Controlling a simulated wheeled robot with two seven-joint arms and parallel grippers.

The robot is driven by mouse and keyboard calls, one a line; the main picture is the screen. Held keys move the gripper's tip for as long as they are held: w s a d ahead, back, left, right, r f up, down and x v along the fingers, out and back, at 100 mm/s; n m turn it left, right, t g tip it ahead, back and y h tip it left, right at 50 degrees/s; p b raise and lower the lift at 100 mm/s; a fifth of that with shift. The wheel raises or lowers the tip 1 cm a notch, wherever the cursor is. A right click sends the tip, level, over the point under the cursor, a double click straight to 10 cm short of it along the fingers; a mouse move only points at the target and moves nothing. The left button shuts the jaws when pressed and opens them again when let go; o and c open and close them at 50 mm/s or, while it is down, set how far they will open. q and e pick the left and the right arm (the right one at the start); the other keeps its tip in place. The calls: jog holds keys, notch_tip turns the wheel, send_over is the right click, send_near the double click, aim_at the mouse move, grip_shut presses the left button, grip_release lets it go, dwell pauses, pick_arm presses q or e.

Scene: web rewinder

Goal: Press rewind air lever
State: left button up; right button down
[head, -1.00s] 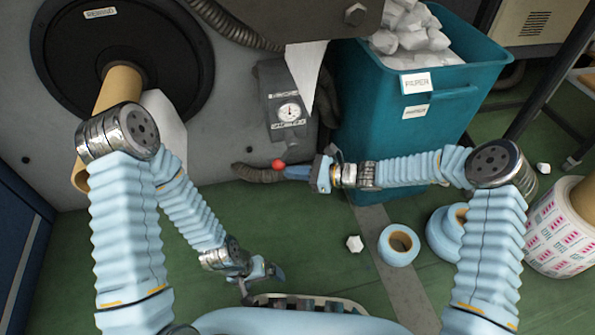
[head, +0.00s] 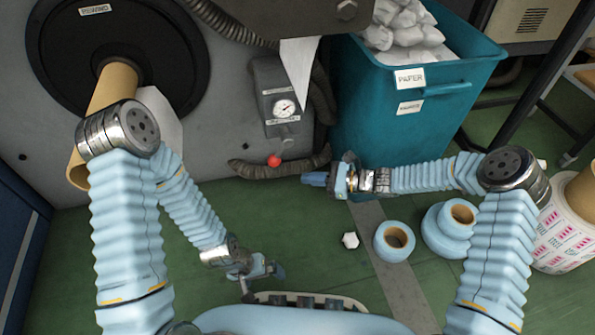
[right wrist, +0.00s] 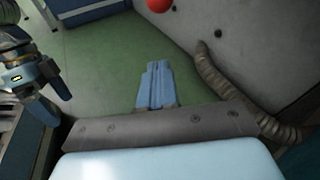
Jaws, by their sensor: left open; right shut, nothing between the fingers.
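The rewind air lever shows as a red ball knob (head: 274,161) below the grey gauge box (head: 284,100) on the machine face. The knob also shows at the top edge of the right wrist view (right wrist: 159,5). My right gripper (head: 305,179) is shut and empty. Its blue fingers point left, to the right of and slightly below the knob in the head view, with a visible gap. The fingers also show in the right wrist view (right wrist: 157,70). My left gripper (head: 264,285) is open and low over the floor, away from the lever; it also shows in the right wrist view (right wrist: 48,95).
A corrugated hose (head: 270,171) runs just below the knob. The teal paper bin (head: 372,120) stands right of the gauge box. A pointed white sheet (head: 299,75) hangs above. Blue tape rolls (head: 394,241) and a paper scrap (head: 350,240) lie on the green floor.

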pick_arm(q)
jog(key=shift+r+p, duration=0.3)
jog(key=shift+r, duration=0.15)
pick_arm(e)
jog(key=s+d+f, duration=0.1)
jog(key=d+f, duration=0.1)
jog(key=d, duration=0.4)
jog(key=shift+s+d+f, duration=0.15)
jog(key=shift+d+f, duration=0.05)
jog(key=shift+d, duration=0.2)
